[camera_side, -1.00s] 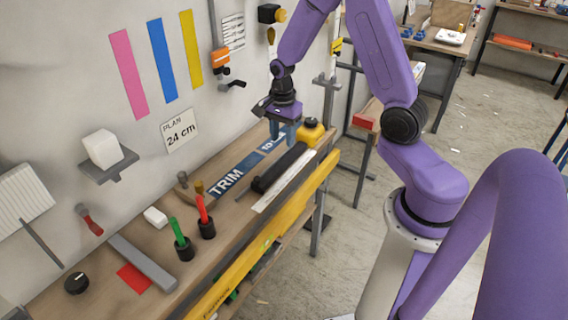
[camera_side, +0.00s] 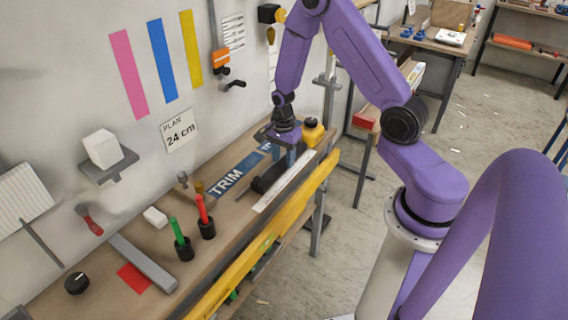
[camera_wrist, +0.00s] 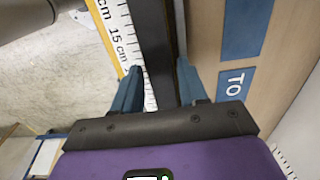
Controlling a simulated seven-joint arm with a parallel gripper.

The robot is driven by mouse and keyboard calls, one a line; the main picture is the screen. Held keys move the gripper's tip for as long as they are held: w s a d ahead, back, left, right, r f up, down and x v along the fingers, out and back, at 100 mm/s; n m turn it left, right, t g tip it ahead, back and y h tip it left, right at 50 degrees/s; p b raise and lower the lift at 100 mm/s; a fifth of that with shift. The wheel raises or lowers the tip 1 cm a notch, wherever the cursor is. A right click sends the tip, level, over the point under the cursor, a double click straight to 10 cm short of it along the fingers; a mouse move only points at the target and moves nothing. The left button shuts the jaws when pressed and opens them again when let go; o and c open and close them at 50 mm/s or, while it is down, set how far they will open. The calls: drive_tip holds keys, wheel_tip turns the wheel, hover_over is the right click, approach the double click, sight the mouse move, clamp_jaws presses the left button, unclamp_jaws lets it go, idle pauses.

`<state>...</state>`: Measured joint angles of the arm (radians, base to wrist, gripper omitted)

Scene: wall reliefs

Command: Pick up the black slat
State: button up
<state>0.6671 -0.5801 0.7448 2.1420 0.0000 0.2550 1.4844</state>
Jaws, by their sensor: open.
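The black slat (camera_side: 262,183) lies lengthwise on the workbench in the side view, between the blue TRIM strip and the white ruler. In the wrist view the slat (camera_wrist: 153,35) runs up between my two blue fingers. My gripper (camera_side: 281,159) points down over the slat's far part, and the wrist view also shows my gripper (camera_wrist: 158,68) open. One finger is on each side of the slat. I cannot tell whether either finger touches it. My gripper hides part of the slat's far end.
The white ruler (camera_side: 285,180) lies along the slat, near the yellow bench-edge level (camera_side: 262,243). The blue TRIM strip (camera_side: 232,176) lies on the wall side. A yellow-and-black tool (camera_side: 312,131) stands beyond my gripper. Red and green handled tools stand in black cups nearer the camera.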

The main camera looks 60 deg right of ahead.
sight(283, 162)
drive_tip(key=c, duration=0.7)
drive_tip(key=shift+r, duration=2.95)
